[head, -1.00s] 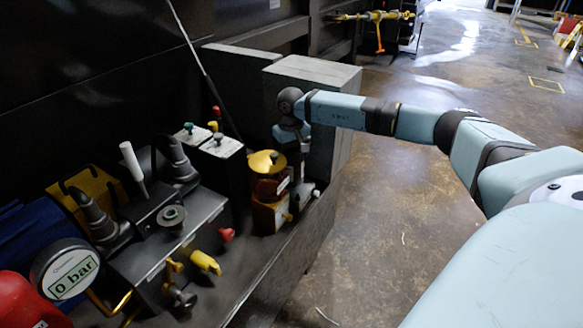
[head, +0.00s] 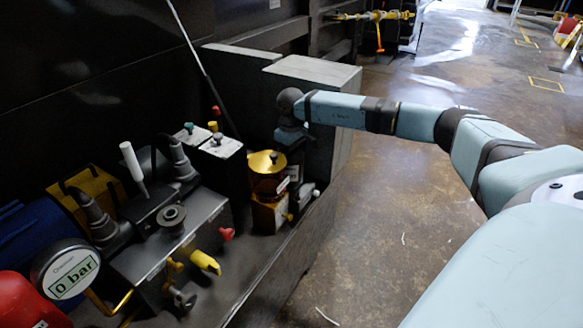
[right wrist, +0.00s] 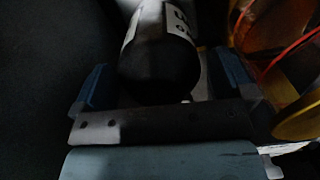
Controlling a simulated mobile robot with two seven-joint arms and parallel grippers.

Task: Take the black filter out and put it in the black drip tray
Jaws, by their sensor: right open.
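A black cylinder with a white label, which looks like the black filter (right wrist: 160,62), stands out in the right wrist view. My right gripper (right wrist: 158,88) is open, with one blue finger on each side of the cylinder. I cannot tell whether the fingers touch it. In the head view my right gripper (head: 303,187) hangs down behind the gold-topped orange unit, at the right edge of the machine. The black filter is hidden there by this unit and my wrist. I cannot make out the black drip tray clearly. My left gripper is not in view.
The gold-topped orange unit (head: 269,178) stands close to the left of my right gripper. A grey block (head: 318,80) rises behind it. Two white-topped black boxes (head: 220,146), yellow and red knobs and a gauge (head: 68,272) lie farther left.

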